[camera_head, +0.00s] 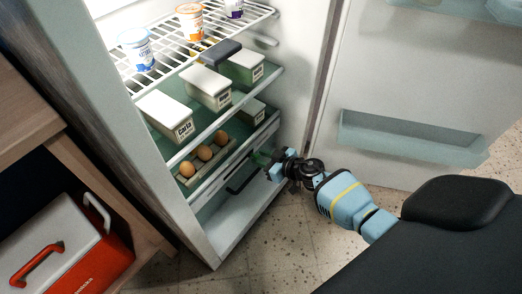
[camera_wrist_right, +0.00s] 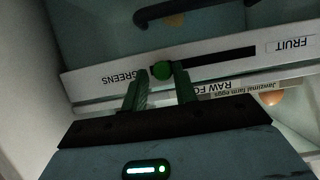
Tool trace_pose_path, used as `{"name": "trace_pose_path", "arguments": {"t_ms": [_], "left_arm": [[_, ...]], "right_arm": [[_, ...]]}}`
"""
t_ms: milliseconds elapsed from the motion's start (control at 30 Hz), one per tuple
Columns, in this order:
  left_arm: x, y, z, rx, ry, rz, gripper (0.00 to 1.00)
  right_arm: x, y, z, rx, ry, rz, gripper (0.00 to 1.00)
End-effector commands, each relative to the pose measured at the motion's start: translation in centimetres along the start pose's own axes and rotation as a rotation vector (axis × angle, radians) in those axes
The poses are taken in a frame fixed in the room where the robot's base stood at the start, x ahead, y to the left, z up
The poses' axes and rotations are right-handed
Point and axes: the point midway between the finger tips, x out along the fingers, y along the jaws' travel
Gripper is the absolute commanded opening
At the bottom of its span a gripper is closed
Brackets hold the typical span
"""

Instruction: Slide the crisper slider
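The knob sits at the end by the upside-down GREENS label; the FRUIT label is at the slot's other end. My right gripper (camera_wrist_right: 161,75) is open, with one green finger on each side of the knob. I cannot tell whether either finger touches it. In the head view my right gripper (camera_head: 263,158) is at the front right of the crisper drawer, and I cannot make out the knob there. My left gripper is not in view.
A dark drawer handle (camera_head: 243,180) is just below the strip. Eggs (camera_head: 204,153) lie on the shelf above, with white containers (camera_head: 168,114) higher up. The open fridge door with its bin (camera_head: 405,138) stands to the right. A red and white cooler (camera_head: 70,250) is at lower left.

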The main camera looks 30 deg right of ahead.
Motion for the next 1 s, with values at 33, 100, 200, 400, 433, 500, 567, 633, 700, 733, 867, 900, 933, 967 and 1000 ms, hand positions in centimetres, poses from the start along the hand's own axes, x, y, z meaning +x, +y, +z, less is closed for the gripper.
{"name": "trace_pose_path", "arguments": {"t_ms": [33,100,200,400,433,500,567,633,700,733,867,900,933,967,1000], "left_arm": [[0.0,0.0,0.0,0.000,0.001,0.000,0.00],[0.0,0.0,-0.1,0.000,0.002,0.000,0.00],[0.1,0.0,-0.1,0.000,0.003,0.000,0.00],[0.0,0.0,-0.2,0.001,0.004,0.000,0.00],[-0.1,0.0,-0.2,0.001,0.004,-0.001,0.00],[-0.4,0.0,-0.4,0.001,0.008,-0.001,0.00],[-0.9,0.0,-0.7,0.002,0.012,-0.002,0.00],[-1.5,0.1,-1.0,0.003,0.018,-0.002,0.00],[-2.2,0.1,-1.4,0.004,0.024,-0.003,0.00],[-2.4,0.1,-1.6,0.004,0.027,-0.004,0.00],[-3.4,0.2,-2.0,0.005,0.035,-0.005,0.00],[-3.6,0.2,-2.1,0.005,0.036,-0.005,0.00],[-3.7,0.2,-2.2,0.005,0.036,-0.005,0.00],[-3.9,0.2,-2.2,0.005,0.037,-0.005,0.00],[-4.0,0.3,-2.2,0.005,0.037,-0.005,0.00]], "right_arm": [[-0.1,0.4,-0.1,-0.001,0.000,0.007,0.33],[-0.1,0.3,-0.1,-0.001,0.000,0.006,0.42],[-0.1,0.2,-0.1,-0.001,0.001,0.003,0.43],[-0.1,0.1,-0.1,0.000,0.000,0.000,0.43],[-0.3,0.1,-0.1,0.000,0.000,0.000,0.43],[-0.8,0.1,-0.1,0.000,-0.001,0.000,0.43],[-1.5,0.1,-0.2,0.000,0.000,0.000,0.43],[-2.6,0.1,-0.4,0.000,0.001,0.001,0.43],[-3.8,0.1,-0.4,-0.001,0.000,0.001,0.43],[-4.3,0.1,-0.5,0.000,0.001,0.001,0.43],[-6.2,0.2,-0.4,0.000,0.001,0.002,0.43],[-6.7,0.2,-0.4,-0.002,0.002,0.002,0.43],[-6.9,0.2,-0.4,-0.002,0.002,0.003,0.43],[-7.2,0.2,-0.3,-0.001,0.002,0.003,0.43],[-7.5,0.2,-0.3,0.000,0.002,0.003,0.43]]}}
